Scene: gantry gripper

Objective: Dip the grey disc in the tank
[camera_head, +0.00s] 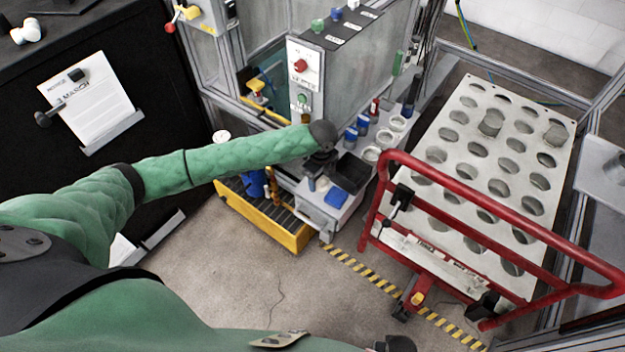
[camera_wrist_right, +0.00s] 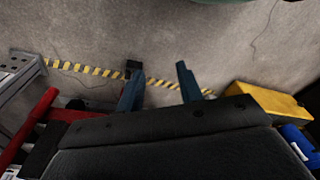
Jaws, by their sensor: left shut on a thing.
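My left arm reaches in from the left in the head view. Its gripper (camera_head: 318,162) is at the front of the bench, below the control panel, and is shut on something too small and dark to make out. The tank (camera_head: 272,76) seems to be the teal-sided space behind the panel, with a yellow gantry part (camera_head: 258,88) low in it. My right gripper (camera_wrist_right: 158,88) is open and empty above the floor.
The control panel (camera_head: 302,80) has red and green buttons. A black tray (camera_head: 352,172), blue items and white cups crowd the bench. The cart's red rail (camera_head: 480,205) is at right.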

